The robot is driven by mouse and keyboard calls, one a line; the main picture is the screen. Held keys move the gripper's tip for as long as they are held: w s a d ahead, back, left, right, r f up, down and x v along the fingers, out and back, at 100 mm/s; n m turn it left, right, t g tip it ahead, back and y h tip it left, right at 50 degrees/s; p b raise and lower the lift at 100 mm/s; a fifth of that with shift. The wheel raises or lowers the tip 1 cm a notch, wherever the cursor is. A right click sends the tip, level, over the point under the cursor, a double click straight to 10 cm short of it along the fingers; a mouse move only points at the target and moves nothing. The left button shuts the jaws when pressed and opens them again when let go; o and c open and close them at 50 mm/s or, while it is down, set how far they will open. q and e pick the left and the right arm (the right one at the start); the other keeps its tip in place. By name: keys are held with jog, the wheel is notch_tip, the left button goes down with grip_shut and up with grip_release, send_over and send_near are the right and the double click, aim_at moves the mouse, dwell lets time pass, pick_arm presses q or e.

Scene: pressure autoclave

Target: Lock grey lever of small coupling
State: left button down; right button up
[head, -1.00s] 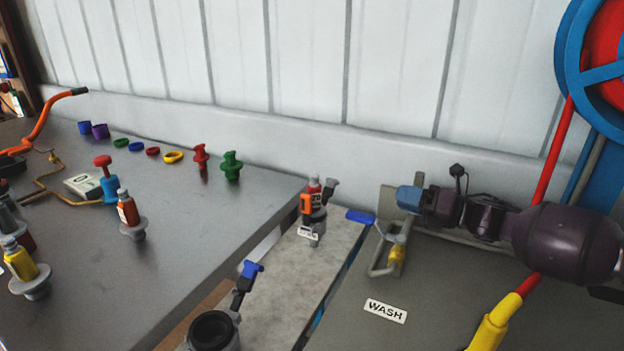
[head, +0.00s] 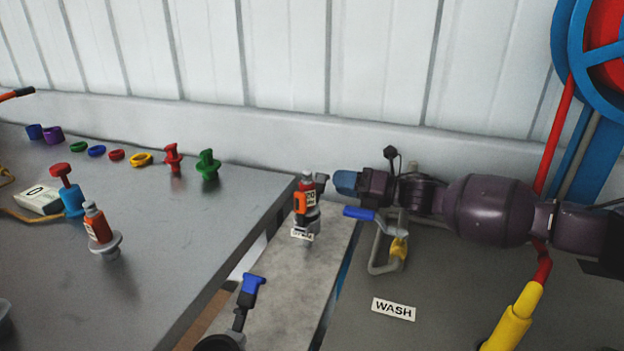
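The small coupling (head: 307,216) stands upright on a pale strip between the two worktops, with a red-and-dark labelled bottle-like piece (head: 308,190) on top. An orange lever (head: 299,203) is on its left side. A dark grey lever (head: 321,184) sticks up on its right side. My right gripper (head: 342,183) comes in from the right, its blue fingertips just right of the grey lever. I see the fingers nearly side-on and cannot tell how far apart they are, or whether they touch the lever. My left gripper is out of view.
A larger coupling (head: 222,342) with a blue-handled lever (head: 250,290) is at the bottom edge. A blue-handled valve (head: 360,213) on a grey pipe lies below my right gripper. A WASH label (head: 393,309) marks the right worktop. Coloured fittings stand on the left table.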

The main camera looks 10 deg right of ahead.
aim_at(322, 177)
jog(key=b+x, duration=0.1)
jog(key=x, duration=0.4)
jog(key=shift+a+f, duration=0.1)
jog(key=shift+f, duration=0.1)
jog(key=shift+x, duration=1)
jog(key=shift+r, duration=0.15)
grip_shut()
